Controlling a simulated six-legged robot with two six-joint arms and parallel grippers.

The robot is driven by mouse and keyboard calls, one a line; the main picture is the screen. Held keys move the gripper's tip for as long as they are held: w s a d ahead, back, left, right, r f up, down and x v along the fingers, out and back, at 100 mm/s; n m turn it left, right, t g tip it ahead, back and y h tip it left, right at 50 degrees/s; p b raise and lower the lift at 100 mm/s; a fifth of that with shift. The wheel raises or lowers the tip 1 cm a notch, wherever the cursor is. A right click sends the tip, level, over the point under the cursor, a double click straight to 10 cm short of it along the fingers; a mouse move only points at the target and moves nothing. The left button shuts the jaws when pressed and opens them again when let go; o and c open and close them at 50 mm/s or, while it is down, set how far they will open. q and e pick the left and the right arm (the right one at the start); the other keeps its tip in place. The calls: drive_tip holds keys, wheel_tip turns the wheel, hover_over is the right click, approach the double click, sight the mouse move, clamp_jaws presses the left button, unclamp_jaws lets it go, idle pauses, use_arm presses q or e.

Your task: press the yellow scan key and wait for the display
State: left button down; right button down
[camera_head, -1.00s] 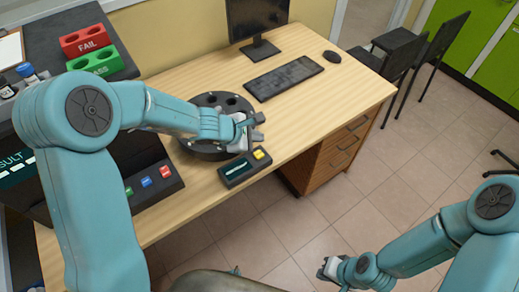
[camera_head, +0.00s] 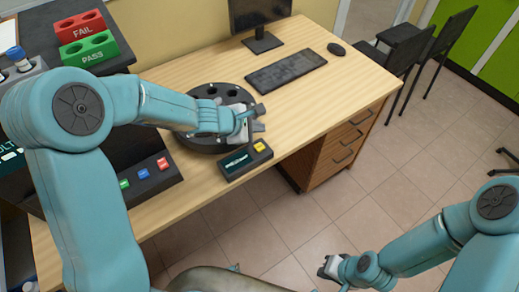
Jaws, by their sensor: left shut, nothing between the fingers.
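The yellow scan key (camera_head: 259,147) sits on the right end of a small dark box on the desk near its front edge. The box's display (camera_head: 236,162) is dark teal with a small pale mark too small to read. I see a gap between the fingers and the key in the picture. My right gripper (camera_head: 328,268) is at the lower right over the floor, away from the desk; its fingers are too small to judge.
A keyboard (camera_head: 286,73), a mouse (camera_head: 336,48) and a monitor (camera_head: 262,20) stand at the back of the desk. A panel with green, blue and red buttons (camera_head: 143,174) is at the left. Red FAIL (camera_head: 80,24) and green PASS (camera_head: 88,48) racks stand behind.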

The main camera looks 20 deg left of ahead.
use_arm(q)
drive_tip(key=b, duration=0.4)
hover_over(257, 148)
wheel_tip(257, 148, down, 5)
drive_tip(key=shift+r, duration=0.15)
drive_tip(key=shift+d+f+b, duration=0.1)
drive_tip(key=shift+f+b, duration=0.25)
drive_tip(key=shift+f, duration=0.2)
drive_tip(key=shift+f, duration=0.1)
idle(1.0)
drive_tip(key=shift+f+b, duration=0.3)
drive_tip(key=shift+b, duration=0.2)
drive_tip(key=shift+f+b, duration=0.5)
drive_tip(key=shift+b, duration=0.1)
idle(0.6)
drive_tip(key=shift+r, duration=0.1)
drive_tip(key=shift+r+p, duration=0.85)
